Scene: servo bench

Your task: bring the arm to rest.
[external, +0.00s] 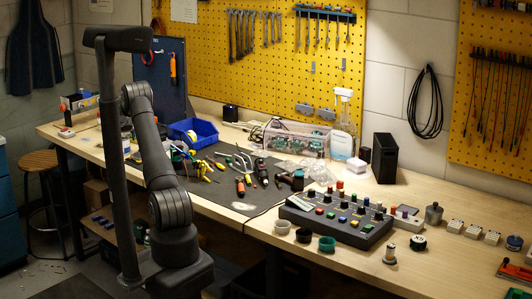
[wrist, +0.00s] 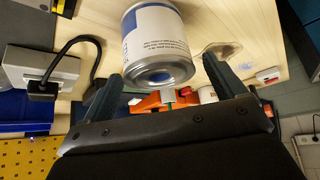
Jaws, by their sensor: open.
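My gripper (wrist: 162,68) is open in the wrist view, its two dark fingers spread apart. A metal can (wrist: 157,40) with a white and blue label shows between and beyond the fingertips; I cannot tell how far away it is. Neither finger is seen closed on it. In the external view my dark arm (external: 163,175) rises from its base in front of the bench. My gripper cannot be made out there.
An orange object (wrist: 150,103) and a grey box with a black cable (wrist: 40,88) lie near the gripper. The bench (external: 350,270) carries a button panel (external: 335,222), a blue bin (external: 193,132), several hand tools and a black box (external: 384,158).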

